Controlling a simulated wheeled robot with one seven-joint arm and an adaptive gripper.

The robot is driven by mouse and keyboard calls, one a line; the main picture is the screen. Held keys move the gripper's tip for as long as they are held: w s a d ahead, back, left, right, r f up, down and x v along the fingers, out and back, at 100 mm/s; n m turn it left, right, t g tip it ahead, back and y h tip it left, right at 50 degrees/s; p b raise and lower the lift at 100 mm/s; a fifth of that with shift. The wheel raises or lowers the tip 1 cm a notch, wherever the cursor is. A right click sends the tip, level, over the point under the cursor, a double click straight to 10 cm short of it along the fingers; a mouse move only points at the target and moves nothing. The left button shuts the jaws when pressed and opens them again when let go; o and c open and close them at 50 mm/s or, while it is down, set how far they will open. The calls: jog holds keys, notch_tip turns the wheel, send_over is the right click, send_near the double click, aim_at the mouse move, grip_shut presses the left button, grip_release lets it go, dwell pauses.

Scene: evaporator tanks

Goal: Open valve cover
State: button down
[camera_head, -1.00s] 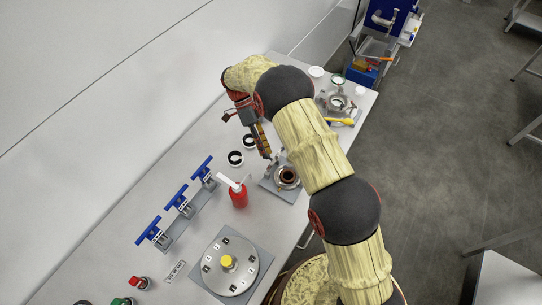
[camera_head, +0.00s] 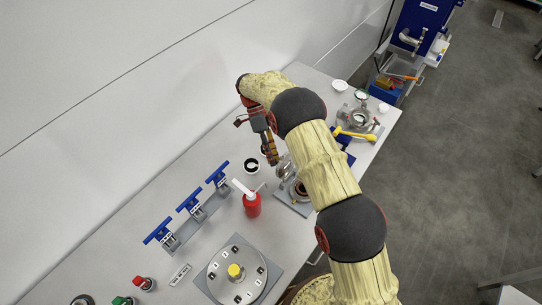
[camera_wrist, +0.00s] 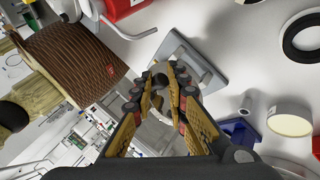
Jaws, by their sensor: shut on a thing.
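The valve (camera_head: 300,189) sits on a grey base plate (camera_head: 290,206) near the table's front edge, partly behind my arm. Its round metal cover (camera_head: 284,168) appears tilted up at the valve's back side, beside my fingertips. My gripper (camera_head: 271,159) points down just left of the cover. In the wrist view, my gripper (camera_wrist: 168,84) is closed around a small metal part between its fingers, which looks like the cover; the fingers hide most of it. The base plate also shows beyond the fingertips (camera_wrist: 208,68).
A red bottle with a white spout (camera_head: 252,204) stands left of the valve. Blue-handled valves (camera_head: 190,203) line the back. A yellow handle (camera_head: 356,136) lies on the right. A round dial plate (camera_head: 237,273) is in front.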

jog(key=shift+s+d+f, duration=0.15)
jog(key=shift+d+f, duration=0.15)
jog(key=shift+f, duration=0.15)
jog(key=c, duration=2.2)
grip_release()
jog(key=o, duration=0.5)
jog(key=shift+w+r, duration=0.25)
jog(key=shift+c, duration=0.2)
jog(key=shift+a+r, duration=0.1)
jog(key=v, duration=1.2)
jog(key=shift+c, duration=0.4)
